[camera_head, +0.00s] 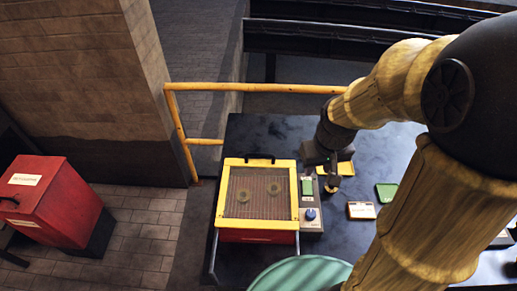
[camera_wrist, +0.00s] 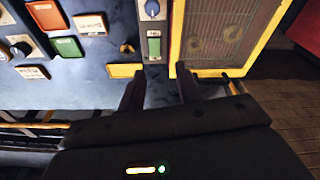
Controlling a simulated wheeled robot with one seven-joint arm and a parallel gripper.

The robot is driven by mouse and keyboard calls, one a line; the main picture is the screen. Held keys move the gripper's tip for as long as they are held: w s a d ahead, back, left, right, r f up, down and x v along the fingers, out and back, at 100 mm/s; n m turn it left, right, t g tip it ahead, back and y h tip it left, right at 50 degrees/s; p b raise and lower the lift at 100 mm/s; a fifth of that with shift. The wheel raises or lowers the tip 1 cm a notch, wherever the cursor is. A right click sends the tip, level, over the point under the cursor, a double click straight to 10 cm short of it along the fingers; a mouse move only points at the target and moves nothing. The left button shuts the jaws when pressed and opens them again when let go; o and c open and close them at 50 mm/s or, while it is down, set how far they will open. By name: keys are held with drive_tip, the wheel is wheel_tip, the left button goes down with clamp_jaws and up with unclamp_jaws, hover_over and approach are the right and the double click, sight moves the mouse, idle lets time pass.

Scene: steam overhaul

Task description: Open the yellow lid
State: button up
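The yellow lid (camera_head: 257,221) is a yellow frame around a see-through mesh panel, lying flat and shut on a red box (camera_head: 256,236). Two round things show dimly through the mesh. A dark handle (camera_head: 259,157) stands at the lid's far edge. In the wrist view the lid (camera_wrist: 207,72) is at the upper right. My gripper (camera_head: 332,186) is above the bench just right of the lid's far right corner. In the wrist view my gripper (camera_wrist: 160,88) has its two dark fingers apart with nothing between them. The right finger appears close to the lid's corner; contact cannot be told.
A control strip with a green block (camera_head: 307,187) and a blue knob (camera_head: 311,214) adjoins the lid's right side. Small labelled plates and a green panel (camera_head: 387,192) lie further right. A yellow rail (camera_head: 250,87) runs behind the bench. A red bin (camera_head: 50,200) stands left.

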drive_tip(key=w+a+r+n+g, duration=0.2)
drive_tip(key=w+a+r+n, duration=0.1)
drive_tip(key=w+a+n, duration=0.4)
drive_tip(key=w+a+r+n+g+b, duration=0.1)
drive_tip(key=w+a+r+n+g, duration=0.1)
drive_tip(key=w+a+n, duration=0.6)
drive_tip(key=w+r, duration=0.1)
drive_tip(key=w, duration=0.2)
drive_tip(key=shift+w+n, duration=0.3)
drive_tip(key=shift+f, duration=0.1)
drive_tip(key=s+f+p, duration=0.1)
drive_tip(key=f, duration=0.4)
drive_tip(key=s+f+p, duration=0.1)
drive_tip(key=f, duration=0.5)
drive_tip(key=s+f+p, duration=0.1)
drive_tip(key=f, duration=0.5)
drive_tip(key=shift+s, duration=0.2)
clamp_jaws()
